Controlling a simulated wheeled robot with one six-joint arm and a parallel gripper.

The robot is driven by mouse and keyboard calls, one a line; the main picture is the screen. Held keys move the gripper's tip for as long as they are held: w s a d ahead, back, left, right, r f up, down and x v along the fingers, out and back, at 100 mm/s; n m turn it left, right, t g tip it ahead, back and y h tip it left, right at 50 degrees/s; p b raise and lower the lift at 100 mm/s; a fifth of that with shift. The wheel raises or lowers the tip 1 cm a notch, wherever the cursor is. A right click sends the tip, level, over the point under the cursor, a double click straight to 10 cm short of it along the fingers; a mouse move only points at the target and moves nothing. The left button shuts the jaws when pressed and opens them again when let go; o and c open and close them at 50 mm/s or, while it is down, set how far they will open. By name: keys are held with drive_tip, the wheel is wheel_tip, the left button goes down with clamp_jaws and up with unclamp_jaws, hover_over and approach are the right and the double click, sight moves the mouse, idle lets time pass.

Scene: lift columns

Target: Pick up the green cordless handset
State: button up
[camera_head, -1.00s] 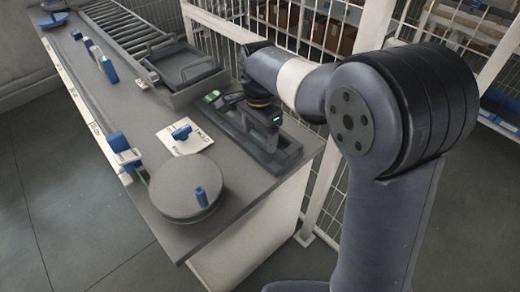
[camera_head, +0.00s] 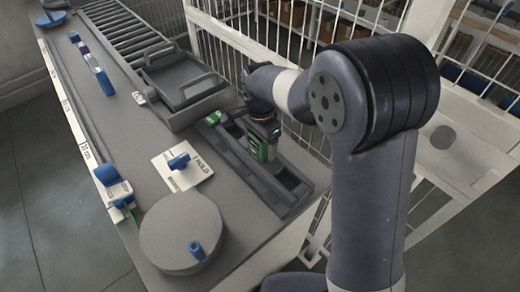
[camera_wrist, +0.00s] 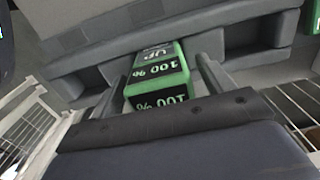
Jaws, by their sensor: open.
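A green block-shaped handset (camera_wrist: 158,72) with black faces marked "100 %" and "UP" shows in the wrist view, in a slot of the dark grey rack (camera_wrist: 90,45). In the head view the same handset (camera_head: 256,151) shows as a green patch just below and beside my gripper (camera_head: 264,143). My gripper is open, its two grey fingers (camera_wrist: 160,85) on either side of the handset in the wrist view. I cannot tell whether they touch it. The lower part of the handset is hidden in the rack.
Another green item (camera_head: 213,118) sits at the far end of the rack (camera_head: 268,190). A tray with handles (camera_head: 182,80), a white HOLD card (camera_head: 170,170) with a blue piece and a round grey turntable (camera_head: 180,232) stand on the bench. A white wire fence (camera_head: 225,45) runs behind.

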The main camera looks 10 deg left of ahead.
drive_tip(key=shift+c, duration=0.4)
drive_tip(key=c, duration=1.1)
